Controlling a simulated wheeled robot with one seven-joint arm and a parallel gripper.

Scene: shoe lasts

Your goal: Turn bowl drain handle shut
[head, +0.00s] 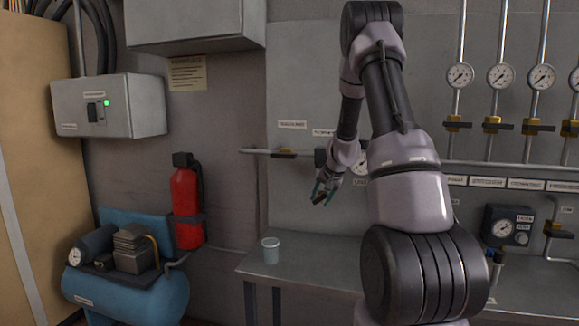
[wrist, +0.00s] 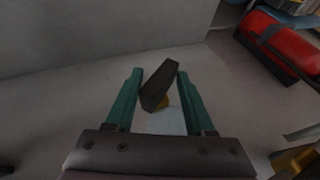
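The bowl is not clearly visible; my arm covers part of that area.
A grey bench (head: 312,252) runs below, with a pale cup (head: 270,252) on it. Gauges and valves (head: 500,76) line the right wall. A red extinguisher (head: 187,205) and blue compressor (head: 130,295) stand left.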

